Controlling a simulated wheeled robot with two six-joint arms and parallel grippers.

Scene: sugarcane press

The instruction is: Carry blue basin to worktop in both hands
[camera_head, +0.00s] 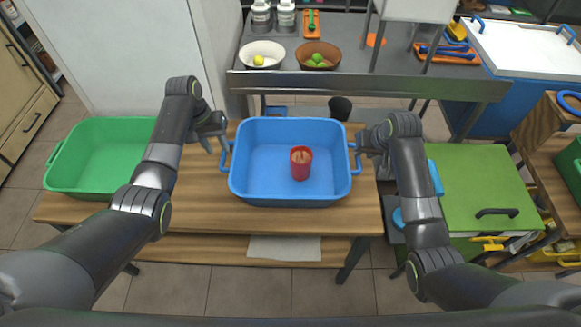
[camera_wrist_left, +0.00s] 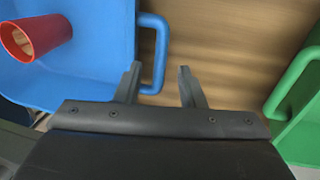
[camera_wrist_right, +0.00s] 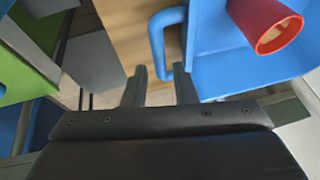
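The blue basin (camera_head: 262,186) stands on a wooden table with a red cup (camera_head: 301,163) inside it. My left gripper (camera_head: 217,143) is open at the basin's left handle. In the left wrist view, that handle (camera_wrist_left: 161,55) shows between the spread fingers (camera_wrist_left: 159,72). My right gripper (camera_head: 364,150) is open at the right handle. In the right wrist view, that handle (camera_wrist_right: 157,40) lies between or just beyond the fingertips (camera_wrist_right: 160,75); I cannot tell which. A grey worktop (camera_head: 340,88) is behind the table.
A green basin (camera_head: 95,190) stands left on the wooden table (camera_head: 200,205). The worktop bears a white bowl (camera_head: 262,53), a brown bowl (camera_head: 318,54) and jars (camera_head: 285,17). Stand legs (camera_head: 378,42) rise from it. A green-topped cabinet (camera_head: 470,180) is at right.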

